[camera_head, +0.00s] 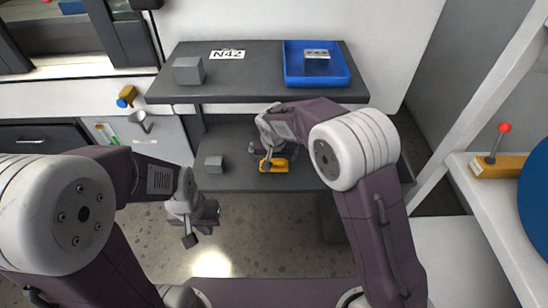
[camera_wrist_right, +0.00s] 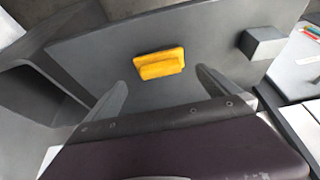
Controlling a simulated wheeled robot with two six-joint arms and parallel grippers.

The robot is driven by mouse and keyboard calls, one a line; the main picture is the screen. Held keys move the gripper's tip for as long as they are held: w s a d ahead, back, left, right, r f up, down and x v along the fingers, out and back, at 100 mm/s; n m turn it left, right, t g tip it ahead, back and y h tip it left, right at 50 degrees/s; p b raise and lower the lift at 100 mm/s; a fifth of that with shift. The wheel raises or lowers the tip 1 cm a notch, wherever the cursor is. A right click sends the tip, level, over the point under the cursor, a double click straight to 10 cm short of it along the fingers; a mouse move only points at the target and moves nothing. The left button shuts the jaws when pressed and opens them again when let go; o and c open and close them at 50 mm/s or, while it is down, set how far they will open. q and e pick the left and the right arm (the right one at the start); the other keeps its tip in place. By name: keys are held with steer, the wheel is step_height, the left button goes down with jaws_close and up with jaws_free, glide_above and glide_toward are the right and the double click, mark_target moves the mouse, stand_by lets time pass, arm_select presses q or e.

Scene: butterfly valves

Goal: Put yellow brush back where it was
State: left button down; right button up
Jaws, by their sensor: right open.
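The yellow brush (camera_head: 274,165) lies on the lower grey shelf, below the front edge of the upper shelf. It also shows in the right wrist view (camera_wrist_right: 160,63), flat on the grey surface just beyond the fingertips. My right gripper (camera_head: 264,152) is at the lower shelf, close to the brush; in its wrist view the two fingers (camera_wrist_right: 163,82) are spread apart with nothing between them. My left gripper (camera_head: 197,238) hangs over the floor in front of the shelf, away from the brush; its jaw opening is not clear.
The upper shelf (camera_head: 250,91) overhangs the lower shelf (camera_head: 230,183) and carries a grey block (camera_head: 188,70) and a blue tray (camera_head: 316,78). Another grey block (camera_head: 213,164) sits left of the brush. A side shelf with a red-knobbed lever (camera_head: 497,147) stands at right.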

steer(key=p+v, duration=0.1)
steer(key=v, duration=0.3)
steer(key=shift+s+r, duration=0.15)
steer(key=shift+r, duration=0.2)
steer(key=s+d+f+g, duration=0.1)
steer(key=s+d+f, duration=0.1)
steer(key=s+d, duration=0.7)
steer(key=s+d+f+g, duration=0.2)
steer(key=s+d, duration=0.6)
steer(key=s, duration=0.4)
steer(key=shift+s+d+f, duration=0.25)
steer(key=shift+d+f, duration=0.05)
steer(key=shift+d, duration=0.1)
